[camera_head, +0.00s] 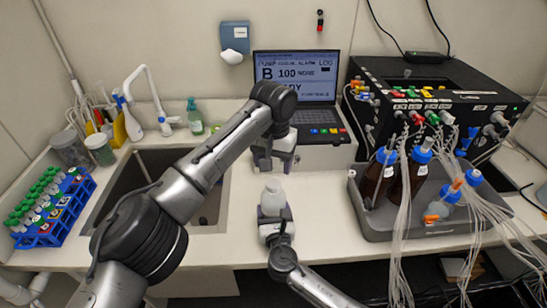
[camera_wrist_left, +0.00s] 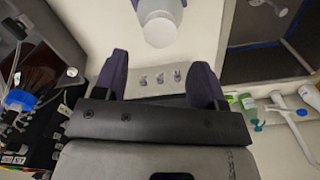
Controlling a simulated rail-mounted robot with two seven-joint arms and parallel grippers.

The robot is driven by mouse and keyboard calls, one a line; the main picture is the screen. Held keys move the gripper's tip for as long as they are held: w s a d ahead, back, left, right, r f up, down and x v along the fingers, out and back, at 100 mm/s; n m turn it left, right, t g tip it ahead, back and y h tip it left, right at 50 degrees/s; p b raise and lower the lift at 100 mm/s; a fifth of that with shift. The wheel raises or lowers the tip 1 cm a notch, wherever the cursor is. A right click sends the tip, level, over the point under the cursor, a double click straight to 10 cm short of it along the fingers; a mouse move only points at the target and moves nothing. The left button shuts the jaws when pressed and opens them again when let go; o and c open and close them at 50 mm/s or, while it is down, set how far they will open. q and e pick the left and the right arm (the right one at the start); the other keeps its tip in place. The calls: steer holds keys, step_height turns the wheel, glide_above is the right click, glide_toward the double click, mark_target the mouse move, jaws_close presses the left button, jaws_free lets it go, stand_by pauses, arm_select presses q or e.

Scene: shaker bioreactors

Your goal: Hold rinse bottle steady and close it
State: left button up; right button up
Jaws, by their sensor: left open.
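The white rinse bottle (camera_head: 272,199) stands upright at the bench front, left of the grey tray. My right gripper (camera_head: 275,214) is around its lower body, with purple fingers on both sides. The bottle's white round top (camera_wrist_left: 159,28) shows at the upper edge of the left wrist view. I cannot tell whether a cap is on it. My left gripper (camera_head: 274,167) is just behind and above the bottle, apart from it. In the left wrist view its two purple fingers (camera_wrist_left: 160,68) are spread with nothing between them.
A sink (camera_head: 135,172) and a blue rack of tubes (camera_head: 58,215) are at the left. A laptop (camera_head: 297,75) stands behind my left gripper. The grey tray (camera_head: 400,228) with brown bottles and trailing tubes is at the right. The bench beside the bottle is clear.

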mark_target(273, 183)
arm_select(q)
steer(key=shift+f, duration=3.4)
steer(key=shift+c, duration=0.2)
steer(key=c, duration=0.9)
steer(key=o, duration=1.1)
step_height(273, 183, up, 12)
steer(key=shift+r, duration=0.1)
